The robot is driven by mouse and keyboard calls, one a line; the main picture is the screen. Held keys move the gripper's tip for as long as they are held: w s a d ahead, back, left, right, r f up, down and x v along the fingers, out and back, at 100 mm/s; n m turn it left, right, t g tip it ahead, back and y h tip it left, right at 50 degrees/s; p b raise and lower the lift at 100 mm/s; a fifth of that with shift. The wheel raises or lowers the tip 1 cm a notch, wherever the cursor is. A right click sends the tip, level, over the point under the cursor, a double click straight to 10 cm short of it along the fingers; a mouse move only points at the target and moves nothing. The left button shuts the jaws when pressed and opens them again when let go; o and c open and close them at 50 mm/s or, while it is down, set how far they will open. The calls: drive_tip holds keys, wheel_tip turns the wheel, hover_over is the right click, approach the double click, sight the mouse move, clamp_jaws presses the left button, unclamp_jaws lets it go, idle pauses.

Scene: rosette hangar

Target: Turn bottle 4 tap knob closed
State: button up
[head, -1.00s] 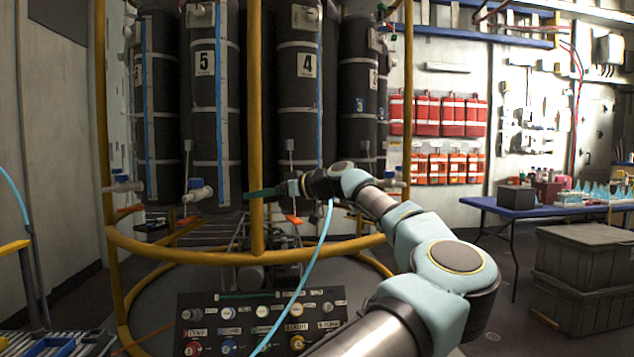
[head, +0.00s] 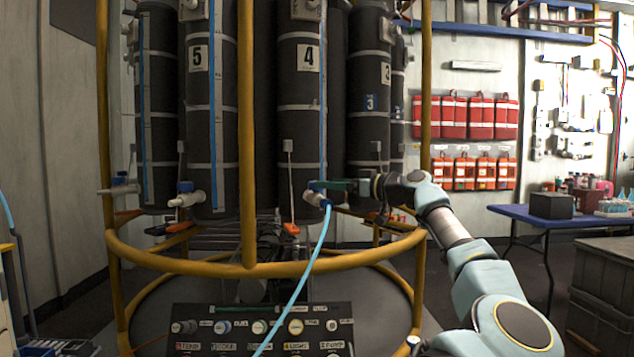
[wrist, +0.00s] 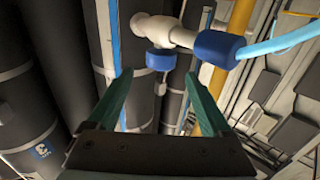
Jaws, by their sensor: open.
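Bottle 4 (head: 302,95) is a tall dark cylinder with a "4" label. At its foot is a white tap (head: 311,198) with a light blue hose (head: 318,247). In the wrist view the white tap (wrist: 165,32) carries a blue knob (wrist: 160,60) and a blue hose collar (wrist: 218,48). My gripper (head: 322,185) reaches in from the right, its green fingers close to the tap. In the wrist view my gripper (wrist: 158,78) is open and empty, with the knob just beyond and between the fingertips, apparently not gripped.
A yellow rail ring (head: 200,268) and a yellow post (head: 247,140) stand before the bottles. Bottle 5 (head: 208,110) is left, and bottle 3 (head: 368,110) is right. A control panel (head: 262,325) is below. A blue table (head: 540,216) stands at the right.

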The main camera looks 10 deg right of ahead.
drive_tip(key=shift+p+x, duration=0.3)
drive_tip(key=shift+x, duration=2.8)
clamp_jaws()
